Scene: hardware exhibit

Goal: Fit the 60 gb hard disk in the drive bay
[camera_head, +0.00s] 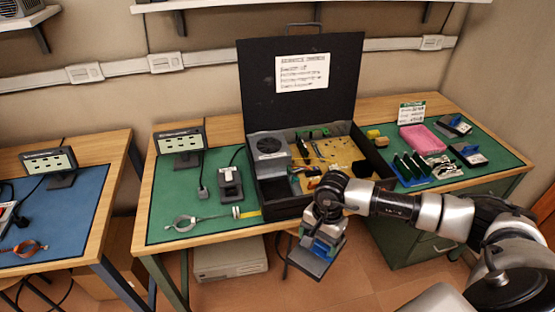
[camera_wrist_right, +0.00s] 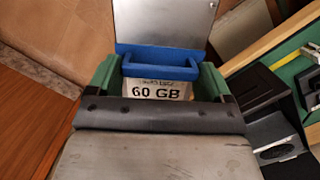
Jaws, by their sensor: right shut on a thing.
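My right gripper (camera_head: 325,233) is shut on the 60 GB hard disk (camera_head: 312,262) and holds it in the air in front of the table's front edge. In the right wrist view, the disk's blue grip (camera_wrist_right: 158,66) and its "60 GB" label sit between the green fingers of my gripper (camera_wrist_right: 158,82). Its grey metal body (camera_wrist_right: 165,20) reaches out beyond them. An open black case (camera_head: 282,208) stands on the table behind the gripper, with a grey fan unit (camera_head: 268,150) and a tan board inside. The drive bay cannot be clearly made out; my arm hides part of the case front. My left gripper is out of view.
The green-matted table (camera_head: 165,215) also bears a black stand (camera_head: 230,185), a pink tray (camera_head: 422,139), upright dark cards and further drives at the right. A blue-matted table (camera_head: 75,235) stands left. A beige computer box (camera_head: 230,258) lies underneath.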

